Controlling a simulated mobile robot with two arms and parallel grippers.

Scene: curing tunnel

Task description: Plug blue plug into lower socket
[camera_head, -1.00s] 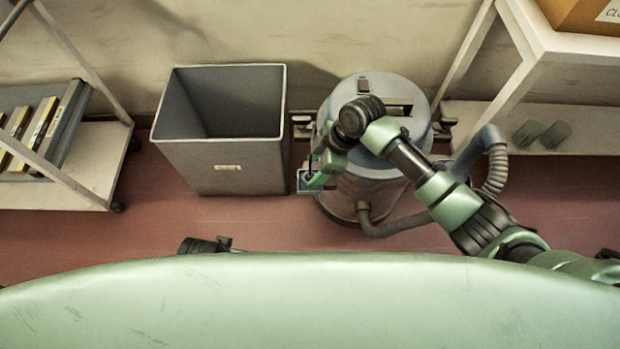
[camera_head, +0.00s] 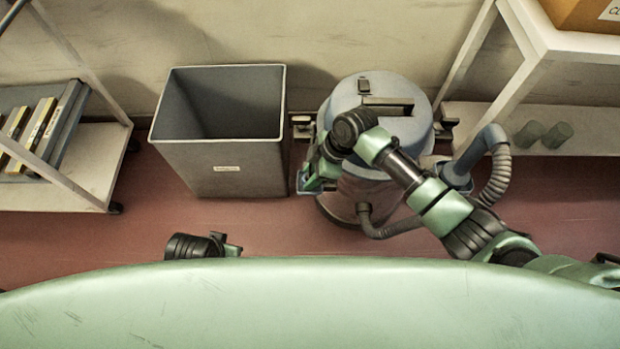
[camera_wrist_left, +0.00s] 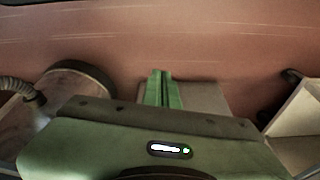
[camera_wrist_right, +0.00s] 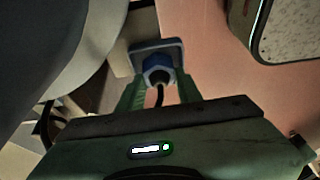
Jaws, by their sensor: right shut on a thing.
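The blue plug (camera_wrist_right: 157,64), with a dark cable, is between the green fingers of my right gripper (camera_wrist_right: 158,76) in the right wrist view. My right gripper is shut on it. A grey-blue socket housing (camera_wrist_right: 143,48) lies right behind the plug; I cannot tell whether the plug is in it. In the head view my right gripper (camera_head: 312,178) is at this small housing (camera_head: 299,182), between bin and vacuum; the plug is hidden there. The socket openings are not visible. My left gripper (camera_wrist_left: 164,88) has its fingers together, empty, above the floor.
A grey bin (camera_head: 238,158) stands left of my right gripper. A round vacuum cleaner (camera_head: 350,98) with a ribbed hose (camera_head: 497,170) stands beside it. A cart (camera_head: 90,160) is at left and a shelf (camera_head: 580,142) at right. Some red floor (camera_head: 150,228) is free in front.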

